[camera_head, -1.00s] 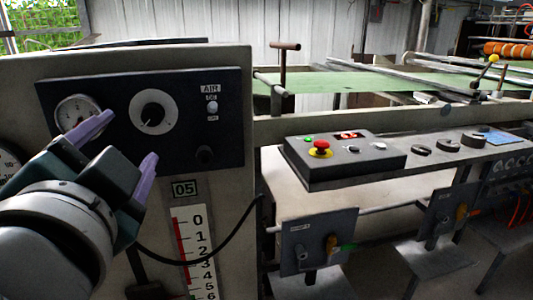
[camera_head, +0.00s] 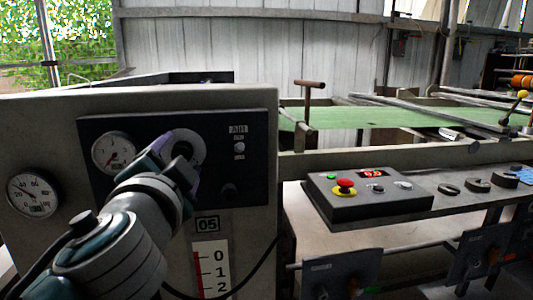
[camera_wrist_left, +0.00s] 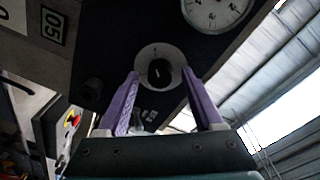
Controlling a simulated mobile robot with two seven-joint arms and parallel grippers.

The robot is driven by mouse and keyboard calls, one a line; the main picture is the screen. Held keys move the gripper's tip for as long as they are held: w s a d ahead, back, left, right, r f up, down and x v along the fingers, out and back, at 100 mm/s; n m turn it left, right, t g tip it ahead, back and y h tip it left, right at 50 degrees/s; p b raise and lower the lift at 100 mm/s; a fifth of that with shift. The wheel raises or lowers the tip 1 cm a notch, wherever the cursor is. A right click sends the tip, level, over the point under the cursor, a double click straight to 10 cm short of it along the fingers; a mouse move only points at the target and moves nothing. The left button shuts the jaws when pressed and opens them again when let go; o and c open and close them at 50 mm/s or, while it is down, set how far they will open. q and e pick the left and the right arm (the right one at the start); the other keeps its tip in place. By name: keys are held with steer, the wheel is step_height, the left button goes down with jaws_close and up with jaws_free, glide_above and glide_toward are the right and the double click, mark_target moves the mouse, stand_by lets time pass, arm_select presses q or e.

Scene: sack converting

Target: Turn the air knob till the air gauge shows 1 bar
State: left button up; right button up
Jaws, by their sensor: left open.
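The air knob (camera_wrist_left: 160,72) is a black knob on a white round dial on the dark panel, in front of my left gripper in the left wrist view. In the head view its white dial (camera_head: 184,137) is partly hidden by my left gripper (camera_head: 178,158). That gripper is open, its purple fingers to either side of the knob; I cannot tell whether they touch it. The air gauge (camera_head: 114,153) is the white round dial left of the knob. It also shows at the top of the left wrist view (camera_wrist_left: 214,10). Its reading is too small to tell. My right gripper is not in view.
A second gauge (camera_head: 33,193) is on the cabinet at the left. A small light (camera_head: 239,147) and a black fitting (camera_head: 229,191) are right of the knob. A control box (camera_head: 367,198) with a red button stands further right.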

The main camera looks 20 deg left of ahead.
arm_select(q)
steer(key=shift+c, duration=0.2)
jaws_close()
steer(key=shift+m, duration=0.3)
steer(key=shift+r+m+g+p, duration=0.1)
steer(key=shift+m+g+p, duration=0.4)
steer(key=shift+m+p, duration=4.05)
steer(key=m+b, duration=0.3)
